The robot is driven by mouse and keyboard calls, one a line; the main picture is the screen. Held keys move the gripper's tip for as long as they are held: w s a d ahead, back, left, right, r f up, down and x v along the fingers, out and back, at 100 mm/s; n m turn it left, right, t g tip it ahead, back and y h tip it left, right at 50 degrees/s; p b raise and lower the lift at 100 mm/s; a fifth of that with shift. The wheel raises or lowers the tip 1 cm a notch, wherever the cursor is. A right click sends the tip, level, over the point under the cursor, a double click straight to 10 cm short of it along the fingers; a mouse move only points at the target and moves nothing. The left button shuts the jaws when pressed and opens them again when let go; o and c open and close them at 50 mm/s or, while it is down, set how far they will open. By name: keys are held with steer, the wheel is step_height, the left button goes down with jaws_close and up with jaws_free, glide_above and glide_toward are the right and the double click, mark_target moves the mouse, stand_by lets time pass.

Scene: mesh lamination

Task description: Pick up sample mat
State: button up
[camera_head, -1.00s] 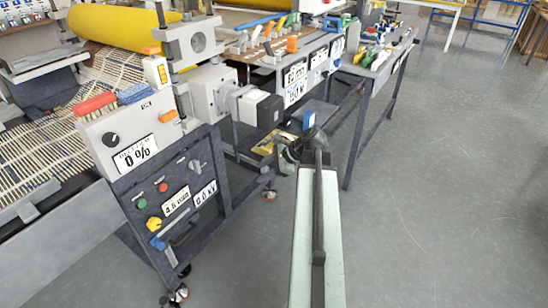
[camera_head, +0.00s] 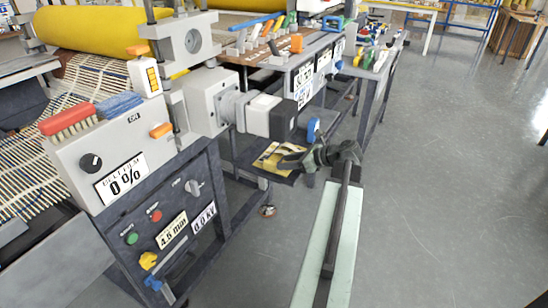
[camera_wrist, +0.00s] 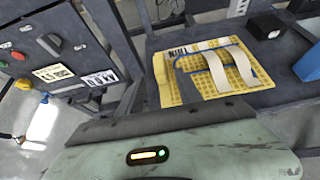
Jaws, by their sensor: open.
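The sample mat is a yellow gridded sheet (camera_wrist: 190,88) with two pale curved strips and a blue line on it. It lies flat on a dark shelf (camera_wrist: 290,95) in the wrist view. In the head view the yellow mat (camera_head: 266,157) shows on the low shelf beside the machine, partly hidden by my gripper (camera_head: 291,161). My gripper is open and empty, at the near side of the mat. In the wrist view its wide green body and dark front lip (camera_wrist: 165,117) fill the bottom, just short of the mat. I cannot tell whether it touches the mat.
A blue block (camera_wrist: 309,66) and a small black box (camera_wrist: 266,25) stand on the shelf at the right. The control panel (camera_head: 130,165) with knobs and buttons stands at the left. Grey floor (camera_head: 440,190) is clear at the right.

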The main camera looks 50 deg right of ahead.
mark_target(272, 163)
steer(key=b+x, duration=0.1)
steer(key=x, duration=0.1)
steer(key=shift+w+a+f, duration=0.1)
steer(key=shift+w+f, duration=0.1)
steer(key=shift+w, duration=0.15)
steer(key=b+x, duration=0.2)
steer(key=x, duration=0.3)
steer(key=shift+w+a+r, duration=0.1)
steer(key=shift+w+r, duration=0.05)
steer(key=shift+w, duration=0.1)
steer(key=shift+r, duration=0.1)
steer(key=shift+s, duration=0.1)
jaws_close()
stand_by(0.7)
